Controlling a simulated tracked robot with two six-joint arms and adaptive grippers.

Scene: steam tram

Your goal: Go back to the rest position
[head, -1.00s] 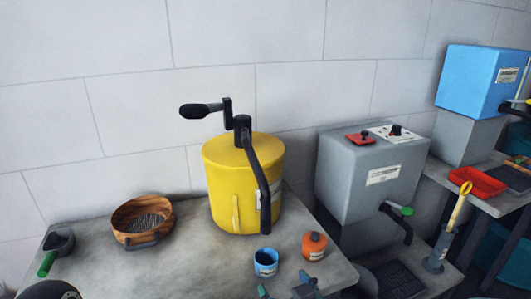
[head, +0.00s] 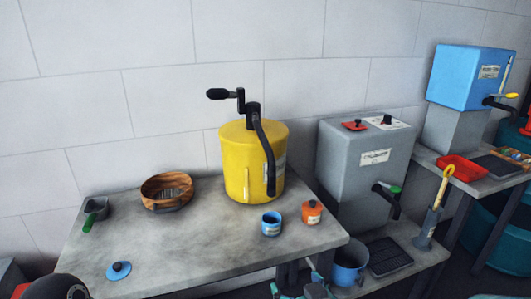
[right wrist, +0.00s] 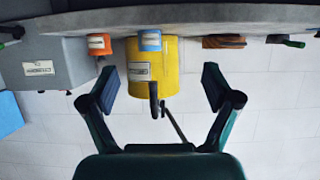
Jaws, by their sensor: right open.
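My right gripper (head: 297,288) shows at the bottom edge of the head view, in front of the table (head: 200,245), with only its tips visible. In the right wrist view, which is upside down, the gripper (right wrist: 158,90) is open with nothing between its fingers. It faces the yellow drum (head: 253,165) with a black crank, also seen in the right wrist view (right wrist: 165,75), and is clear of it. My left gripper is not in view; a dark rounded part at the bottom left corner is probably my left arm.
On the table are a wooden bowl (head: 166,192), a green-handled scoop (head: 93,213), a blue lid (head: 119,270), a blue cup (head: 271,224) and an orange canister (head: 312,212). A grey dispenser (head: 362,165) and a blue bucket (head: 347,267) stand to the right.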

